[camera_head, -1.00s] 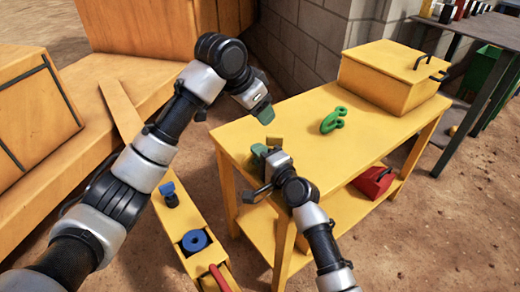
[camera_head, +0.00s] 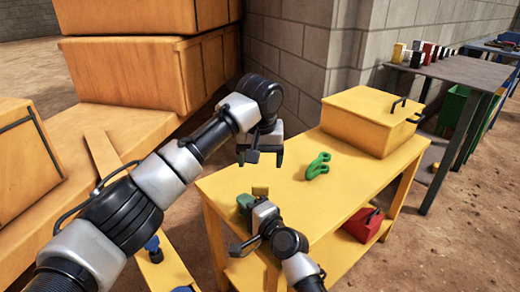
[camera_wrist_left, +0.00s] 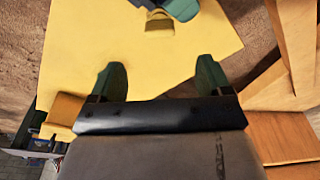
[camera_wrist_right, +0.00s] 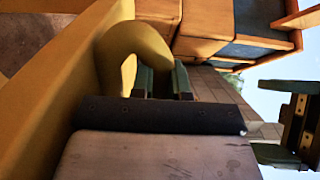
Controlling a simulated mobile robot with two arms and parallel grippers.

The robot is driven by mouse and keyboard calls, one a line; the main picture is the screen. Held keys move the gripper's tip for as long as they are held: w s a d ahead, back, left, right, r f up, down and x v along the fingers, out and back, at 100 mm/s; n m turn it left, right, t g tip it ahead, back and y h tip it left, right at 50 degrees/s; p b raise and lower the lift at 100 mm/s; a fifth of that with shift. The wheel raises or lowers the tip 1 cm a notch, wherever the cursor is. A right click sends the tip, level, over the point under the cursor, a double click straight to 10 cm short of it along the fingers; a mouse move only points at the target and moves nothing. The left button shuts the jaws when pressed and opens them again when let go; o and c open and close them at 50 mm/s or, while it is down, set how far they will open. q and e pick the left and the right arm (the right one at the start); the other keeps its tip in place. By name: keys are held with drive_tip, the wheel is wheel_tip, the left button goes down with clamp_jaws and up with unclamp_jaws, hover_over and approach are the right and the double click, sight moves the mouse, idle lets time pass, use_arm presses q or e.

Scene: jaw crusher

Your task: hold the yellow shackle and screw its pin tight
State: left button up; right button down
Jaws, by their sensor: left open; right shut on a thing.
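The yellow shackle (camera_head: 260,190) is at the near left corner of the yellow table, and its curved bow (camera_wrist_right: 135,42) fills the upper middle of the right wrist view. My right gripper (camera_head: 245,205) is shut on it; the fingers (camera_wrist_right: 162,82) are partly hidden behind the bow. My left gripper (camera_head: 260,156) is open and empty above the shackle, fingers downward. In the left wrist view the shackle (camera_wrist_left: 159,24) lies ahead of and between the spread left fingers (camera_wrist_left: 160,77), apart from them. I cannot make out the pin.
The yellow table (camera_head: 345,195) also bears a green shackle (camera_head: 318,166) and a yellow box (camera_head: 370,118) with a dark handle. A red box (camera_head: 362,224) is on its lower shelf. A dark bench (camera_head: 450,70) stands at right. The table top between the shackles is clear.

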sight(260, 186)
use_arm(q)
drive_tip(key=f, duration=0.3)
drive_tip(key=w+f, duration=0.1)
drive_tip(key=f, duration=0.5)
drive_tip(key=shift+w+d, duration=0.1)
drive_tip(key=shift+w, duration=0.05)
use_arm(e)
drive_tip(key=shift+f, duration=0.15)
use_arm(q)
drive_tip(key=shift+c, duration=0.2)
drive_tip(key=c, duration=1)
drive_tip(key=m, duration=0.3)
drive_tip(key=shift+m+h, duration=0.3)
drive_tip(key=shift+m, duration=0.6)
drive_tip(key=m, duration=0.2)
drive_tip(key=shift+f+m+g, duration=0.1)
drive_tip(key=shift+m+g, duration=0.2)
drive_tip(key=shift+m, duration=1)
use_arm(e)
drive_tip(key=shift+d, duration=0.1)
